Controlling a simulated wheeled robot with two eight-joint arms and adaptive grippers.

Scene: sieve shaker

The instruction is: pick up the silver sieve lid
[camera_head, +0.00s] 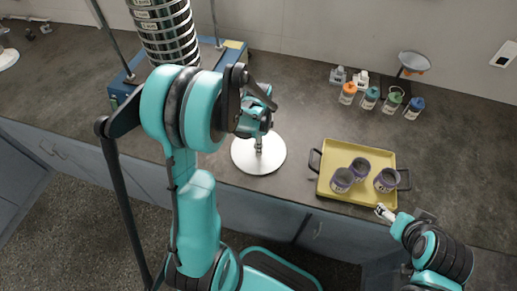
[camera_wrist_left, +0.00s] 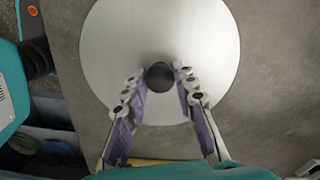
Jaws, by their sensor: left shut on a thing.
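The silver sieve lid (camera_head: 246,158) is a round pale metal disc at the front of the dark counter, left of the yellow tray. It also fills the upper middle of the left wrist view (camera_wrist_left: 110,45), with a dark round knob (camera_wrist_left: 159,76) at its centre. My left gripper (camera_head: 259,150) points down over the lid and is shut on its knob, one finger on each side. I cannot tell whether the lid is clear of the counter. My right gripper (camera_head: 384,211) is by the counter's front edge near the tray; its fingers are too small to judge.
A sieve stack (camera_head: 166,30) stands on a blue shaker base (camera_head: 205,62) behind my left arm. The yellow tray (camera_head: 340,150) holds three cups (camera_head: 341,180). Several small bottles (camera_head: 347,93) and a scoop-like dish (camera_head: 414,62) stand at the back right. The counter between lid and bottles is clear.

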